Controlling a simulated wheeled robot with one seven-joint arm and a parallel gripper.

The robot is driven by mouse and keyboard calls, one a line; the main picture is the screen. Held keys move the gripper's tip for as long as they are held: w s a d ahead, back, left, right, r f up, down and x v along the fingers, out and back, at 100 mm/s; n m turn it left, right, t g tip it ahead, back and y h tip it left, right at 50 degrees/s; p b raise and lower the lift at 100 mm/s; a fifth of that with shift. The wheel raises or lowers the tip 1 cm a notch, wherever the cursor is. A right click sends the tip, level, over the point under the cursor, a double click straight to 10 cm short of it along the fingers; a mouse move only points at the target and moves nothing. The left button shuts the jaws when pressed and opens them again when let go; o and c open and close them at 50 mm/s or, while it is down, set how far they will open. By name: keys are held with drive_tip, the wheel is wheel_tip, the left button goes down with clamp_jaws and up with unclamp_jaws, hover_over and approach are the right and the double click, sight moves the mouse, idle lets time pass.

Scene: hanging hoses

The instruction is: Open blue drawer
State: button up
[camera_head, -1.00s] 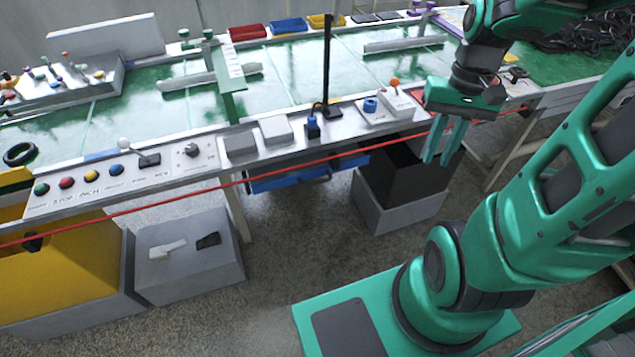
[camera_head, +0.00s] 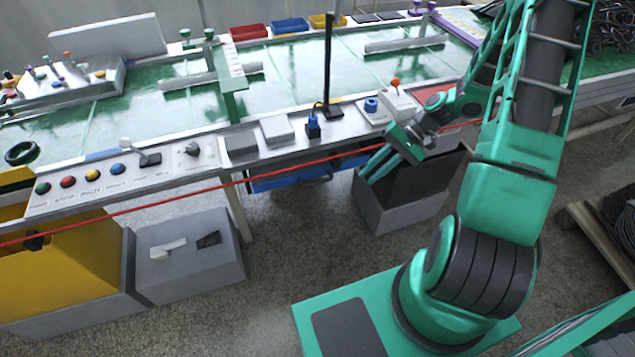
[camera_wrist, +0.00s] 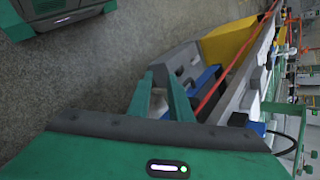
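The blue drawer (camera_head: 300,173) is under the workbench's front edge, with a dark handle (camera_head: 316,181) on its front. It looks closed or nearly so; I cannot tell exactly. My gripper (camera_head: 370,170) is to the right of the drawer, in front of the bench, its fingers pointing left and down toward it. The fingers are apart with nothing between them, and a gap separates them from the drawer. In the wrist view the open fingers (camera_wrist: 160,84) point toward a blue part (camera_wrist: 206,80), which appears to be the drawer.
A red hose (camera_head: 150,204) runs along the bench front, across the space above the drawer. A grey bin (camera_head: 395,212) stands below my gripper. A yellow container (camera_head: 70,262) and a grey box (camera_head: 190,268) stand at left. The floor before the drawer is clear.

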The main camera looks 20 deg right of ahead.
sight(323, 182)
drive_tip(key=w+a+f+m+t+y, duration=0.4)
drive_tip(key=w+f+t+y, duration=0.1)
drive_tip(key=w+f+y, duration=0.15)
drive_tip(key=shift+h, duration=0.35)
drive_tip(key=x, duration=1)
drive_tip(key=shift+s+a+f, duration=0.1)
drive_tip(key=shift+f, duration=0.3)
